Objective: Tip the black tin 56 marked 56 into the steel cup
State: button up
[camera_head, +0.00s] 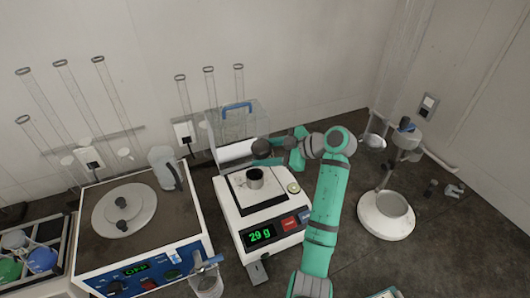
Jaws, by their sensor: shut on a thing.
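A small steel cup (255,178) with a dark inside stands upright on the pan of a white balance (262,215). My gripper (275,149) reaches in from the right, behind and above the cup. It is shut on a small dark round thing, which looks like the black tin (261,146). The tin is held above and just behind the cup, apart from it. No marking on the tin can be read, and its exact tilt and contents cannot be made out.
The balance display reads 29 g. A clear box with a blue handle (237,106) stands behind the balance. A blue-fronted machine (150,240) stands left, with a tray of coloured-topped containers beyond it. A white round-based stand (386,217) is right.

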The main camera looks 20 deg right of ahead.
jog(key=m+y, duration=0.1)
jog(key=a+m+y, duration=0.1)
jog(key=shift+s+r+g+y, duration=0.2)
jog(key=shift+s+g+y, duration=0.1)
jog(key=shift+g, duration=0.1)
dwell(0.4)
